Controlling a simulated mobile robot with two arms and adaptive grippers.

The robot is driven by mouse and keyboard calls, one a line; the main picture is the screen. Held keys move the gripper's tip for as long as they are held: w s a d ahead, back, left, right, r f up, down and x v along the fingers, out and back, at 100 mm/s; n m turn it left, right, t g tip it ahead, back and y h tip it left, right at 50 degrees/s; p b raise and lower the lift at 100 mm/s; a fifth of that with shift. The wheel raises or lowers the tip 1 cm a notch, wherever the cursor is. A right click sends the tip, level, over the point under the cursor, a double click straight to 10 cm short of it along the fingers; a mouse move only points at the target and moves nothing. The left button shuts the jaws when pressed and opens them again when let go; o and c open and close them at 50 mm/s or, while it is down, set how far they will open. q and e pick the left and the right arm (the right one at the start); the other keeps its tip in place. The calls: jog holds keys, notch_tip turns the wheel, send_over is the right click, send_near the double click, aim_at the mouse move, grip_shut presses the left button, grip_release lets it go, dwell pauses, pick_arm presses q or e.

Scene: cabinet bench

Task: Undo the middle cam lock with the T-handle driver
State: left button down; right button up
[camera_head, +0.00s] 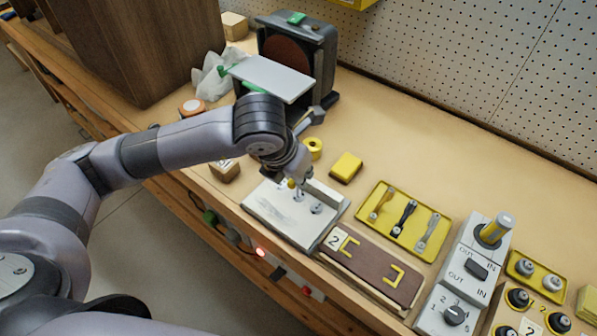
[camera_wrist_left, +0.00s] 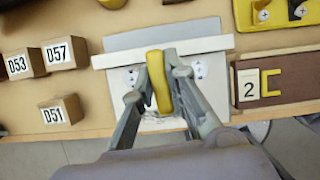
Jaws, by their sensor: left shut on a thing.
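A pale grey panel (camera_head: 268,216) lies near the bench's front edge, with a raised white strip along its far side. Round cam locks show on it, one at left (camera_wrist_left: 132,76) and one at right (camera_wrist_left: 199,69) in the left wrist view. My left gripper (camera_head: 294,184) is over the panel, shut on the yellow handle of the T-handle driver (camera_wrist_left: 158,80). The driver's shaft points down at the middle of the panel. The middle cam lock is hidden behind the handle and fingers, so I cannot tell whether the tip is seated. My right gripper is not in view.
A yellow tray (camera_head: 372,222) with three tools and a brown mat (camera_head: 372,272) marked 2 lie to the right. Wooden blocks (camera_wrist_left: 61,110) stand left of the panel. A switch box (camera_head: 465,262) is farther right.

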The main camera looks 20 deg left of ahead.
pick_arm(q)
jog(key=shift+f+b, duration=0.1)
jog(key=shift+b, duration=0.25)
dwell(0.4)
dwell(0.3)
jog(key=shift+n+b, duration=0.3)
jog(key=shift+n, duration=0.1)
jog(key=shift+n+y, duration=0.5)
jog(key=shift+n, duration=0.2)
jog(key=shift+n+y+b, duration=0.3)
jog(key=shift+n+y, duration=0.2)
jog(key=shift+n, duration=0.8)
jog(key=shift+b, duration=0.3)
jog(key=shift+r, duration=0.55)
jog(key=shift+r, duration=0.2)
